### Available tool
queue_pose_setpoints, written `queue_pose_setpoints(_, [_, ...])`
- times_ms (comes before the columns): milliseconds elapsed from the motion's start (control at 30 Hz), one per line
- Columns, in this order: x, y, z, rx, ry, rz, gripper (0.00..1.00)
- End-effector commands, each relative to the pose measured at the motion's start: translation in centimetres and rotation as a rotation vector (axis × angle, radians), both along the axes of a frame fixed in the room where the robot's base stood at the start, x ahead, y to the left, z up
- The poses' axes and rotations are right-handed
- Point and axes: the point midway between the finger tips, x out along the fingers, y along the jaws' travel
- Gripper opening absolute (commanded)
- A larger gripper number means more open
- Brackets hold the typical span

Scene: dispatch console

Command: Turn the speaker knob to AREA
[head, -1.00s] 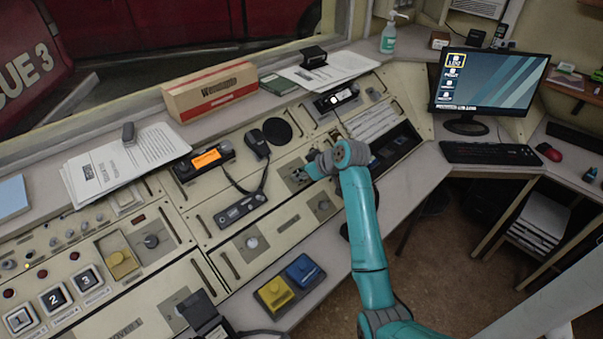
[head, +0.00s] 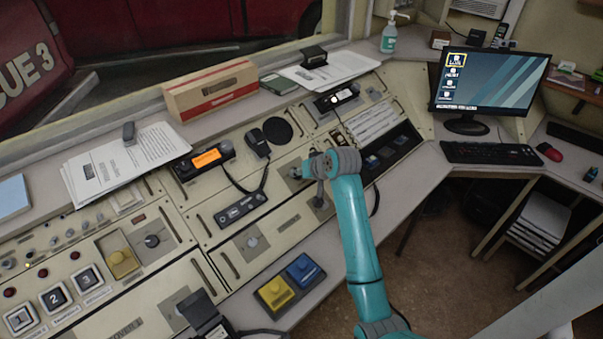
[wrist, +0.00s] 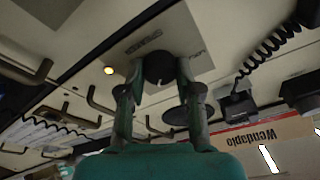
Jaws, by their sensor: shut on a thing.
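In the wrist view, a dark round knob (wrist: 158,68) sits on a grey plate (wrist: 195,45) on the sloped console. My gripper (wrist: 160,75) has one finger on each side of it and is shut on it. I take it for the speaker knob; the small lettering on the plate is too blurred to read, so I cannot tell which setting it points to.
A lit yellow lamp (wrist: 109,70) and several bar handles are close by. A handset with a coiled cord (head: 257,143), a box (head: 212,92), yellow (head: 274,293) and blue (head: 303,270) blocks, and a monitor (head: 490,82) stand around.

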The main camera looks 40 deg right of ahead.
Motion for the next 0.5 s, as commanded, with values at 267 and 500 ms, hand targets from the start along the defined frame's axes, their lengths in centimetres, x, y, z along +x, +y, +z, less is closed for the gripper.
queue_pose_setpoints(267, [0.03,0.13,-0.01,0.107,0.005,-0.164,0.0])
queue_pose_setpoints(500, [0.02,0.11,-0.01,0.161,0.006,-0.248,0.0])
